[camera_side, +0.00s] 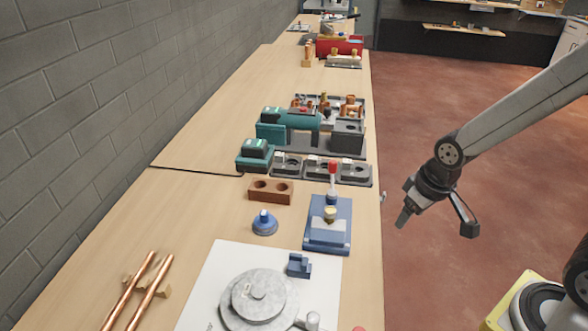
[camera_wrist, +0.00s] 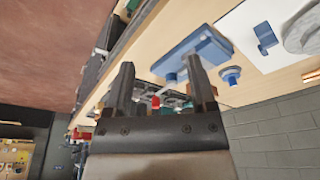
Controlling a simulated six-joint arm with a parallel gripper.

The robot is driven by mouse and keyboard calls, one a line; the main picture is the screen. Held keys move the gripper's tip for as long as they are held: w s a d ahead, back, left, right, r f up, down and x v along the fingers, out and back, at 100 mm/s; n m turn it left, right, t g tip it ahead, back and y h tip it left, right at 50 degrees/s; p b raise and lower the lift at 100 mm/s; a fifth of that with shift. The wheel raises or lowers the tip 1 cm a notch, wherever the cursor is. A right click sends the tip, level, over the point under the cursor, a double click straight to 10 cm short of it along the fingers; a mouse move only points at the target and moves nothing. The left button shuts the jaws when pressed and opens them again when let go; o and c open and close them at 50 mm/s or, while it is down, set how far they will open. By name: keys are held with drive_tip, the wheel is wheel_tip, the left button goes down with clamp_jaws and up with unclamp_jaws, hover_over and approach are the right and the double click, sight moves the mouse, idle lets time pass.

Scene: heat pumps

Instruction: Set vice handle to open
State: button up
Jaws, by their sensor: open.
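A blue fixture (camera_side: 318,237) stands near the right edge of the bench, with an upright lever topped by a red grip (camera_side: 332,168). It also shows in the wrist view (camera_wrist: 205,43), where a red tip (camera_wrist: 155,102) appears between the fingers. I cannot tell for sure whether this lever is the vice handle. My gripper (camera_side: 437,224) is open and empty, right of the bench edge and apart from the blue fixture. In the wrist view both fingers (camera_wrist: 160,72) are spread, with nothing held between them.
A round grey part (camera_side: 258,297) and small blue block (camera_side: 299,265) sit on a white plate (camera_side: 214,270). A blue cone-like part (camera_side: 264,222), brown two-hole block (camera_side: 270,190), copper pipes (camera_side: 150,292) and teal-and-black equipment (camera_side: 287,130) are nearby. Open floor lies right of the bench.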

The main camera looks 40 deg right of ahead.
drive_tip(key=w+d+r+n+g, duration=0.1)
drive_tip(key=w+d+r, duration=0.1)
drive_tip(key=w, duration=1.3)
drive_tip(key=n+g, duration=0.2)
hover_over(333, 161)
drive_tip(key=shift+f, duration=0.4)
drive_tip(key=shift+f, duration=3.95)
clamp_jaws()
